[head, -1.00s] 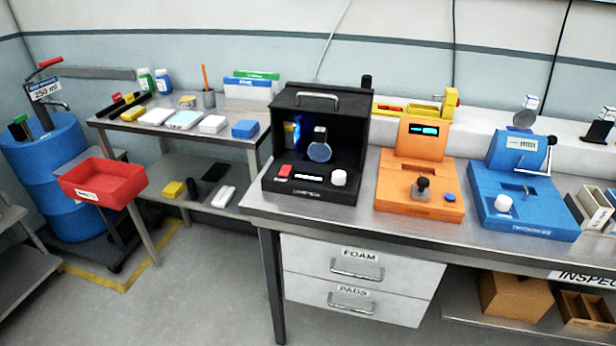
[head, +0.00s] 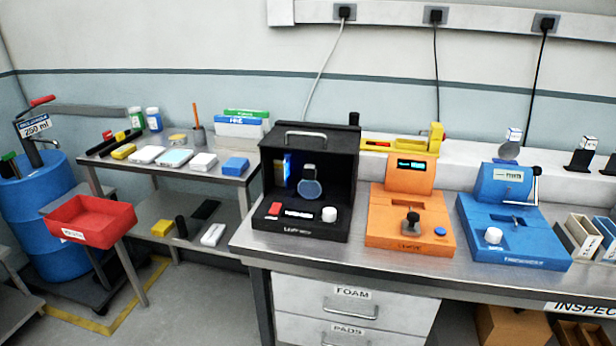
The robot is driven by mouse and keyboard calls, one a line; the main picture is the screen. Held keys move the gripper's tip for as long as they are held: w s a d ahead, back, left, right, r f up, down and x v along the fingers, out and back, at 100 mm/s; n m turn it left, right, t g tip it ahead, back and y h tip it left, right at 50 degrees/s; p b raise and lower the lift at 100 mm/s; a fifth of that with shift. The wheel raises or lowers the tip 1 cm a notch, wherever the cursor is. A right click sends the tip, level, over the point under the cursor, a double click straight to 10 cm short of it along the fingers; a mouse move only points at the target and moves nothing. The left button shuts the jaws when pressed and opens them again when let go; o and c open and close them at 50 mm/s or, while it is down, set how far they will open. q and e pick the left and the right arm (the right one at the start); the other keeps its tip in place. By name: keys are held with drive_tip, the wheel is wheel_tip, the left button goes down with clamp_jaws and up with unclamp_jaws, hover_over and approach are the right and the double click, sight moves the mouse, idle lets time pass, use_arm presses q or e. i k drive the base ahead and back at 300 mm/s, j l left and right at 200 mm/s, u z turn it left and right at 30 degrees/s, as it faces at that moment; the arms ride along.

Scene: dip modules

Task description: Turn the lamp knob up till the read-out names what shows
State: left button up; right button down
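A black lamp box (head: 337,170) with a grey top handle stands at the left end of the steel bench. Its front is open, and a blue glow shows on the inside left. A white round knob (head: 329,214) sits at the right of its front ledge. A red button (head: 275,209) is at the left of the ledge. A small white-lit read-out strip (head: 298,213) lies between them; its text is too small to read. A round pale disc (head: 309,188) on a small stand is inside the box. Neither of my grippers shows.
An orange device (head: 405,205) and a blue device (head: 510,215) stand to the right on the bench (head: 270,249). A side table at left holds small boxes and bottles. A red tray (head: 91,220) and a blue drum (head: 40,195) are farther left. The floor in front is clear.

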sight(329, 214)
drive_tip(key=k+l+u, duration=0.15)
drive_tip(key=u, duration=0.25)
drive_tip(key=k+u, duration=0.35)
drive_tip(key=k+l+u, duration=0.1)
drive_tip(key=u, duration=0.3)
drive_tip(key=k, duration=0.1)
